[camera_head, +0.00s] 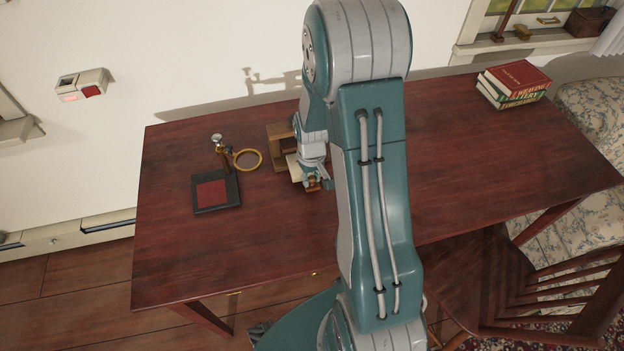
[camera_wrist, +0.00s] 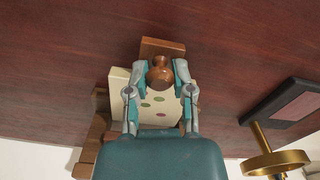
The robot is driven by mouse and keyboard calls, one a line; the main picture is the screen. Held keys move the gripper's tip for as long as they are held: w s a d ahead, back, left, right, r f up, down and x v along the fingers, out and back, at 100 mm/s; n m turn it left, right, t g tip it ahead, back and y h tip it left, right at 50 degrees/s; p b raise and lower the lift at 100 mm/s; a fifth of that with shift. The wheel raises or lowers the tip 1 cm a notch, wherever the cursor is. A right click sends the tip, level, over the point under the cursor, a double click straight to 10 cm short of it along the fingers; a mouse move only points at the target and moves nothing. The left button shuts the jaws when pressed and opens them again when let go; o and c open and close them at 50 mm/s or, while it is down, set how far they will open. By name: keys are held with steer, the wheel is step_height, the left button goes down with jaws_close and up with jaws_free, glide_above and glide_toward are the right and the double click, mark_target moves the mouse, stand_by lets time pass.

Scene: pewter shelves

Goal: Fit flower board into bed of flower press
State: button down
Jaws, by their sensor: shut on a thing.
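The flower board, cream with coloured spots, shows under my gripper in the wrist view (camera_wrist: 117,82), with a round brown wooden knob (camera_wrist: 160,75) on it. My gripper (camera_wrist: 161,68) is shut on this knob. In the head view my gripper (camera_head: 313,184) is low over the table and only a pale part of the board (camera_head: 294,168) shows. The flower press, with a black base, red bed (camera_head: 211,193) and upright post, stands to the left, apart from my gripper. Its bed also shows at the right of the wrist view (camera_wrist: 292,113).
A wooden stand (camera_head: 280,134) is right behind the board, partly hidden by my arm. A brass ring (camera_head: 248,160) juts from the press post toward the stand. Books (camera_head: 515,84) lie at the table's far right. The table (camera_head: 265,235) is clear in front of the press.

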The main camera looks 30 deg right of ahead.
steer(key=shift+w, duration=0.2)
steer(key=shift+w+d, duration=0.15)
steer(key=shift+w, duration=0.2)
steer(key=shift+w+d, duration=0.15)
steer(key=shift+w, duration=0.4)
steer(key=shift+w+d, duration=0.1)
steer(key=shift+w, duration=0.25)
steer(key=shift+w+d, duration=0.15)
steer(key=shift+w, duration=0.45)
steer(key=shift+w+d, duration=0.1)
steer(key=shift+w, duration=0.2)
steer(key=shift+w+d, duration=0.2)
steer(key=shift+w, duration=0.5)
steer(key=shift+w+d, duration=0.2)
steer(key=shift+w, duration=0.5)
steer(key=shift+f, duration=0.1)
